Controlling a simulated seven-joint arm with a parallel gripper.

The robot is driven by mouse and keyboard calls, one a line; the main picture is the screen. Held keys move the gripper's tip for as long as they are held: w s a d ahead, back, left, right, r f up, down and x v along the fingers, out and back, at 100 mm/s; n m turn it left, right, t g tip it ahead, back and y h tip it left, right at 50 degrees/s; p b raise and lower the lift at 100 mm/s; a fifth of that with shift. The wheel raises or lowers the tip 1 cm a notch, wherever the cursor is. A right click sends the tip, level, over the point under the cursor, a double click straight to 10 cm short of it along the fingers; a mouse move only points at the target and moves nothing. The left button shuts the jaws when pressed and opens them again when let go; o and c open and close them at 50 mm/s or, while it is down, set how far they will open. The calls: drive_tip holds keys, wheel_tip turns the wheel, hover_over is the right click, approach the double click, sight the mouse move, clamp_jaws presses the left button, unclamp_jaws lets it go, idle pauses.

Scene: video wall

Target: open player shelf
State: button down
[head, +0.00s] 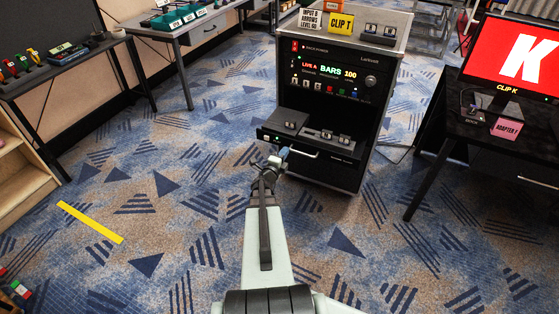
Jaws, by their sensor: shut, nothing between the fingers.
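The player shelf (345,153) is a black pull-out shelf low in the dark equipment rack (372,125). Its front stands out from the rack, and small grey devices (325,133) show on top of it. A pale bar handle (303,152) runs along its front edge. My gripper (283,153) is shut and empty at the left part of the shelf front, by the handle's left end. It hides that part of the front. I cannot tell whether the fingers touch the handle.
The rack's lit panel (328,70) and signs stand above the shelf. A table with a red monitor (515,55) is at the right. Dark tables stand at the left and back. Patterned carpet (150,200) with a yellow strip (91,222) is clear in front.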

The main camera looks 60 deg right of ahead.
sight(292, 141)
drive_tip(key=shift+d, duration=2.8)
drive_tip(key=shift+d, duration=0.1)
drive_tip(key=d, duration=0.4)
drive_tip(key=shift+a, duration=0.25)
drive_tip(key=a, duration=1.4)
drive_tip(key=shift+d, duration=0.1)
